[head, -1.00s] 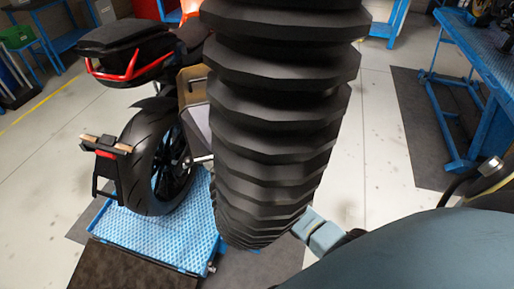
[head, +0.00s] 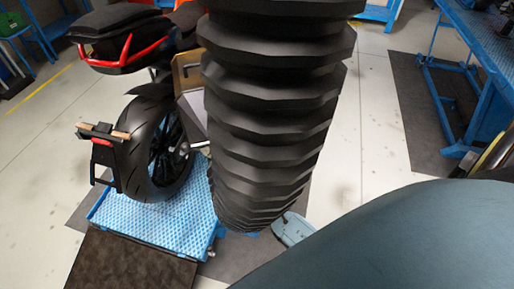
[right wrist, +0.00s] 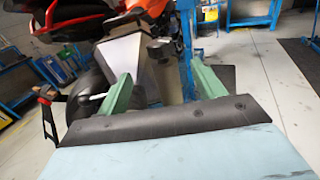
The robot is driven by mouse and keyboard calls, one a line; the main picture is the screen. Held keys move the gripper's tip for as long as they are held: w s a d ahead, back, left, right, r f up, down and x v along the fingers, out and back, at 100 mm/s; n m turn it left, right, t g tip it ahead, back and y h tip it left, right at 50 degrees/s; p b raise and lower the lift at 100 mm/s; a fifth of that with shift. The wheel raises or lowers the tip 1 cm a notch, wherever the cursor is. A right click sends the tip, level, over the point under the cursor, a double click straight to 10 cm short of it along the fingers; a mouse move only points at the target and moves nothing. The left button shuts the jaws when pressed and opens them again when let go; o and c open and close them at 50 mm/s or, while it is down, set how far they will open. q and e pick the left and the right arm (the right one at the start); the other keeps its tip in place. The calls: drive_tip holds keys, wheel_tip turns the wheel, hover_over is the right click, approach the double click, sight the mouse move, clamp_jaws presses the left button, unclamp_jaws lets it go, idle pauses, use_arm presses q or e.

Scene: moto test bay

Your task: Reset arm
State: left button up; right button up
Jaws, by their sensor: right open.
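My right gripper shows in the right wrist view (right wrist: 159,70) with its two green fingers apart and nothing between them. Beyond the fingers are a metal pannier case (right wrist: 124,65) and the motorcycle's rear wheel. In the head view my blue-grey right arm fills the lower right, and a pale blue part of it shows just beside my black ribbed column. The right fingers cannot be made out there. My left arm and gripper are in neither view.
A motorcycle (head: 158,150) stands at left on a blue textured platform (head: 150,222), with a dark brown mat (head: 130,262) in front. A blue workbench (head: 470,50) stands at right on a dark mat. The pale floor between is clear.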

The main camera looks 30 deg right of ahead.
drive_tip(key=s+a+f+m+g+y+b, duration=0.1)
drive_tip(key=s+f+m+g+b, duration=0.2)
drive_tip(key=f, duration=0.7)
drive_tip(key=s+f+m+g+y, duration=0.2)
drive_tip(key=s+f+m, duration=0.3)
drive_tip(key=f, duration=0.5)
drive_tip(key=s+a+f+m+g+y+b, duration=0.1)
drive_tip(key=s+f+m+g+b, duration=0.3)
drive_tip(key=f, duration=0.6)
drive_tip(key=s+f+m+g+y+b, duration=0.1)
drive_tip(key=s+f+m, duration=0.4)
drive_tip(key=s, duration=0.5)
drive_tip(key=s+a+f+m+g+y+b, duration=0.1)
drive_tip(key=s+f+m+g, duration=0.2)
drive_tip(key=s+f+m, duration=0.3)
drive_tip(key=s+a+f+m+g+y+b, duration=0.1)
drive_tip(key=s+f+m+g, duration=0.1)
drive_tip(key=s+f+m, duration=0.3)
drive_tip(key=s+f, duration=0.4)
drive_tip(key=s, duration=0.4)
drive_tip(key=shift+s+a+f+m+y+b, duration=0.15)
drive_tip(key=shift+s+a+m+y+b, duration=0.15)
drive_tip(key=shift+s+b, duration=0.1)
